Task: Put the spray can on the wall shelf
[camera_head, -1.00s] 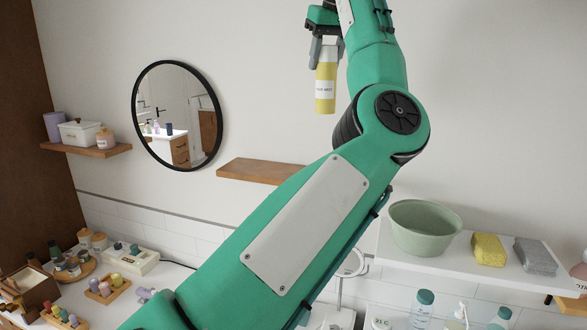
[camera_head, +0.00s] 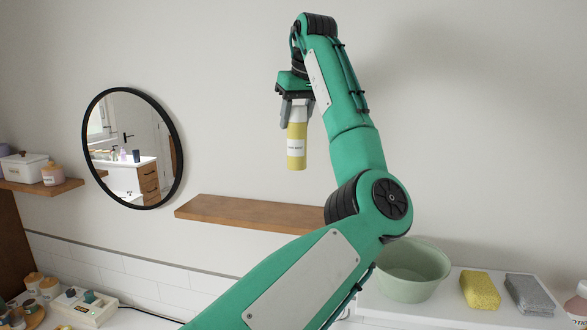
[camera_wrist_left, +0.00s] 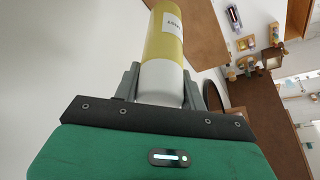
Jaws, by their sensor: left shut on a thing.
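The spray can (camera_head: 296,150) is yellow with a white label and a pale upper end. My left gripper (camera_head: 297,115) is shut on its upper part and holds it upright in the air. In the head view the can hangs above the bare wooden wall shelf (camera_head: 240,212), with a gap between them. The can's depth relative to the shelf is hard to tell. In the left wrist view the can (camera_wrist_left: 165,45) sits between the two fingers (camera_wrist_left: 160,85). The shelf's right end is hidden behind my left arm. My right gripper is not in view.
A round black-framed mirror (camera_head: 132,148) hangs left of the bare shelf. Another wooden shelf (camera_head: 45,187) at far left holds a white box and jars. At right, a white ledge (camera_head: 450,302) carries a green basin (camera_head: 412,272), a yellow sponge (camera_head: 480,290) and grey cloths (camera_head: 528,293).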

